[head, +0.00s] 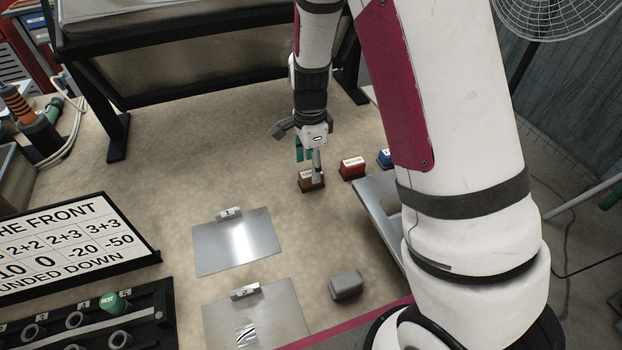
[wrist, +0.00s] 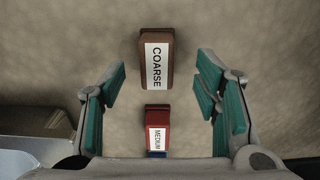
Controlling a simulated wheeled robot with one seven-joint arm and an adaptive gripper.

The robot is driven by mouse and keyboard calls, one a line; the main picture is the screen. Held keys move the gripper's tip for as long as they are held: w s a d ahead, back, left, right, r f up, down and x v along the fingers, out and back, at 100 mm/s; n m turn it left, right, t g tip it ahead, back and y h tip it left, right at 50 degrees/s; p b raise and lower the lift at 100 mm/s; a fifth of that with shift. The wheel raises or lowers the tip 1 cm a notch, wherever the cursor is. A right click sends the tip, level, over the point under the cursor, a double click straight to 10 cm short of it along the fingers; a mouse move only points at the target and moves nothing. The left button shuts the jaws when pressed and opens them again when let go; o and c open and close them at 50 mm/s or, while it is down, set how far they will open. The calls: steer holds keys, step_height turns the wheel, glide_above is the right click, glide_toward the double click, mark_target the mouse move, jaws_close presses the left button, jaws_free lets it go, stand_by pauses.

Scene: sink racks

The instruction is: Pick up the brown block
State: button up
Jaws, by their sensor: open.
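The brown block (head: 311,182) stands on the tan surface in the middle of the head view, partly covered by my gripper. In the wrist view the brown block (wrist: 157,58) shows from above with a white label reading COARSE. My gripper (head: 309,158) is over it in the head view. In the wrist view my gripper (wrist: 158,95) is open, with teal pads on both sides. The block lies between the lines of the two fingers, toward the top of the picture, and no pad touches it there.
A red block (head: 352,167) labelled MEDIUM stands close to the right, with a blue block (head: 385,158) beyond it. A metal tray edge (head: 372,200) lies near them. A grey block (head: 346,285) and two metal plates (head: 205,252) lie nearer. The surface left of the brown block is clear.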

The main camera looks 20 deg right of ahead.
step_height(320, 180, down, 4)
steer(key=shift+s+d+f, duration=0.1)
steer(key=shift+s+f, duration=0.05)
steer(key=shift+f, duration=0.1)
steer(key=c, duration=1.3)
steer(key=shift+o, duration=0.2)
steer(key=shift+r, duration=0.15)
steer(key=shift+r, duration=0.5)
step_height(320, 180, up, 2)
steer(key=shift+r, duration=0.2)
steer(key=s+a, duration=0.3)
steer(key=s+a+r+p, duration=0.1)
steer(key=s+a, duration=0.3)
steer(key=s+a+p, duration=0.1)
steer(key=s+a, duration=0.3)
steer(key=shift+s+a+r, duration=0.15)
steer(key=shift+s+r, duration=0.05)
